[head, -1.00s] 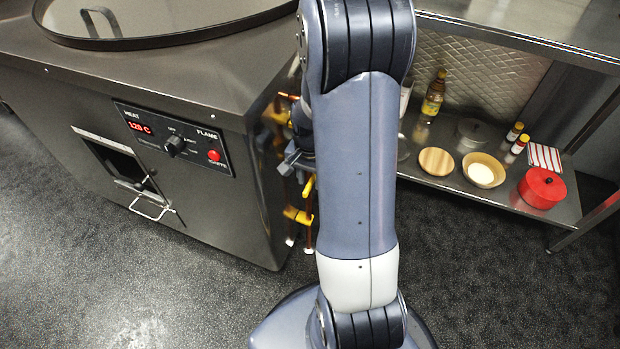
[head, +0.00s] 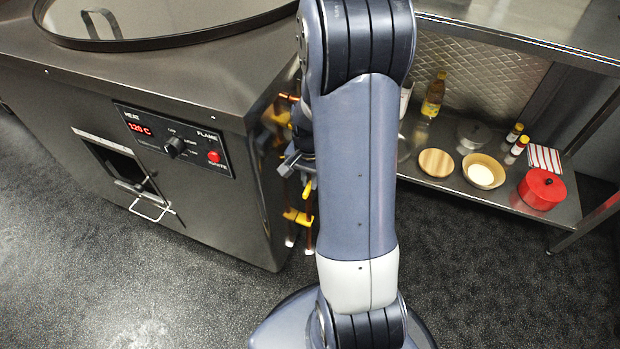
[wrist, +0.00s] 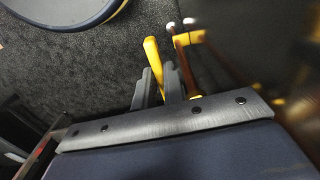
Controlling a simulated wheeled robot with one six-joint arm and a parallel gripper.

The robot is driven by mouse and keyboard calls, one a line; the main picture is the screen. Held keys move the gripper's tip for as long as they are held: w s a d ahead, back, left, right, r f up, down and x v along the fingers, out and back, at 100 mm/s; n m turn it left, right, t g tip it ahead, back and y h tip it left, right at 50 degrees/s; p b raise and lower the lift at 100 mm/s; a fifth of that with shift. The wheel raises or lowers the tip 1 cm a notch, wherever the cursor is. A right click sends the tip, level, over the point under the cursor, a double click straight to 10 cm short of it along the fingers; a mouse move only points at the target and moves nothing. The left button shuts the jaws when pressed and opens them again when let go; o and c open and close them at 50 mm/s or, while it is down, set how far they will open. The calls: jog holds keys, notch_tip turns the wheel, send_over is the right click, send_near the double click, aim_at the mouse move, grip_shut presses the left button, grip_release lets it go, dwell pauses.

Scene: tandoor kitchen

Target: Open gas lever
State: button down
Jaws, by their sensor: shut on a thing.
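The yellow gas lever (wrist: 154,58) shows in the wrist view, with its lower part between the two grey fingers of my gripper (wrist: 160,84). My gripper is shut on it, and its free end sticks out past the fingertips. In the head view my gripper (head: 297,164) is beside the right side of the steel tandoor cabinet (head: 215,235), at the copper gas pipes (head: 290,193). My arm hides part of the pipes. A yellow pipe fitting (head: 297,217) sits lower on the pipes.
The cabinet front has a control panel (head: 172,140) reading about 120 C and an open hatch (head: 118,165). At right, a low steel shelf (head: 450,187) holds a bottle (head: 433,95), a bowl (head: 484,171) and a red pot (head: 541,188). The dark floor in front is clear.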

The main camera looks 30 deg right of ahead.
jog(key=r+p, duration=0.1)
jog(key=p, duration=0.1)
jog(key=shift+d+r+g+y+p, duration=0.2)
jog(key=shift+g+y+p, duration=0.1)
jog(key=shift+y+p, duration=0.1)
jog(key=p, duration=0.1)
jog(key=r+g+y+p, duration=0.1)
jog(key=shift+w+d+y+p, duration=0.15)
jog(key=shift+w+y+p, duration=0.15)
jog(key=shift+p, duration=0.05)
jog(key=shift+f, duration=0.1)
jog(key=c, duration=1.5)
grip_release()
jog(key=p+v, duration=0.1)
jog(key=v, duration=0.9)
jog(key=shift+w+d+r+p, duration=0.1)
jog(key=shift+w+r+p, duration=0.05)
jog(key=shift+r+p, duration=0.25)
